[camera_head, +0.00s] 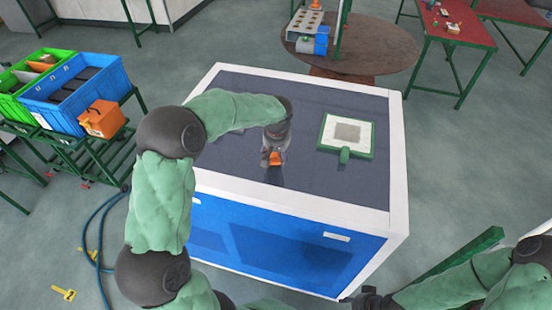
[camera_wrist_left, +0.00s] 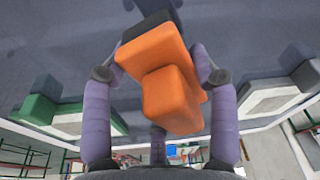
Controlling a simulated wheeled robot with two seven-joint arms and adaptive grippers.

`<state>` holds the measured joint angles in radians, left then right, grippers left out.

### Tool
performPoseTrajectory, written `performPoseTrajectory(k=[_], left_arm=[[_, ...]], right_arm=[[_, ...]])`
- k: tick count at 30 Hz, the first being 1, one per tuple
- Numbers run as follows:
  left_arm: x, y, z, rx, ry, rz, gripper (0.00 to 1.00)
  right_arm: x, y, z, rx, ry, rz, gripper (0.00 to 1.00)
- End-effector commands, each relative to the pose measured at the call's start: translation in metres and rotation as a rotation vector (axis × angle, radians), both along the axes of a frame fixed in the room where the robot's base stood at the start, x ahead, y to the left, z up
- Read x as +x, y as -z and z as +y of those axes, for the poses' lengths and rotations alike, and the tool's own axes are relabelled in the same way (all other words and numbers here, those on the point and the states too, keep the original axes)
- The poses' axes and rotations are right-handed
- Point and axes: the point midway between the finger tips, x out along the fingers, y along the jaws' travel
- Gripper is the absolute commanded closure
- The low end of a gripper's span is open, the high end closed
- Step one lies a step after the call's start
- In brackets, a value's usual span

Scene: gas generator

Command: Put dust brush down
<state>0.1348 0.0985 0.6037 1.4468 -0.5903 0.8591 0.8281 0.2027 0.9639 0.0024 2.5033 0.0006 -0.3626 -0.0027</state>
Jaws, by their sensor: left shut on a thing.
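The dust brush has an orange body (camera_wrist_left: 160,65) and a dark part at its far end in the left wrist view. In the head view a small orange part of the brush (camera_head: 275,158) shows at my left gripper (camera_head: 273,164), over the dark top of the blue cabinet (camera_head: 240,88). The two fingers of the left gripper (camera_wrist_left: 160,76) are shut on the brush from both sides. I cannot tell whether the brush touches the top. My right gripper (camera_head: 369,299) is partly cut off at the bottom edge, and its jaw state is unclear.
A green-framed board (camera_head: 347,134) with a white pad lies right of the left gripper on the cabinet top. Around the brush the top is largely clear. Blue (camera_head: 75,85) and green bins and an orange box (camera_head: 102,119) stand left. A round brown table (camera_head: 375,50) is behind.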

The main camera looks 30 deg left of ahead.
Motion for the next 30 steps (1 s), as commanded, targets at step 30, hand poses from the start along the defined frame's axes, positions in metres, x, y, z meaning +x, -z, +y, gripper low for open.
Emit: performPoseTrajectory(k=[30], left_arm=[[-0.001, 0.038, -0.002, -0.001, 0.001, 0.002, 0.88]], right_arm=[[0.0, 0.009, 0.0, 0.0, 0.0, 0.0, 0.6]])
